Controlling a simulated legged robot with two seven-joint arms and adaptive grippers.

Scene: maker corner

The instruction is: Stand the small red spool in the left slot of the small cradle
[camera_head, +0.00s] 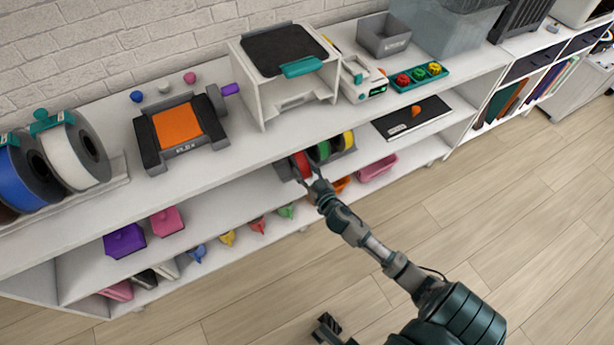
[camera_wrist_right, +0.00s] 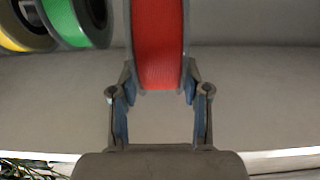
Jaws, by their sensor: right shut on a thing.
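The small red spool (camera_head: 301,164) is on the shelf below the top; its red winding (camera_wrist_right: 159,45) fills the top middle of the right wrist view. My right gripper (camera_head: 313,182) is shut on it, with a finger at each side of its lower rim (camera_wrist_right: 152,90). A grey holder, likely the small cradle (camera_head: 283,170), shows at the red spool's left. A green spool (camera_head: 322,152) and a yellow spool (camera_head: 348,140) stand to the right. Whether the red spool rests in the slot is hidden. A dark part at the bottom edge may be my left gripper (camera_head: 327,328).
The shelf top (camera_head: 225,165) is close above the spools. A large rack with blue and white spools (camera_head: 72,155) stands far left. The floor in front is clear.

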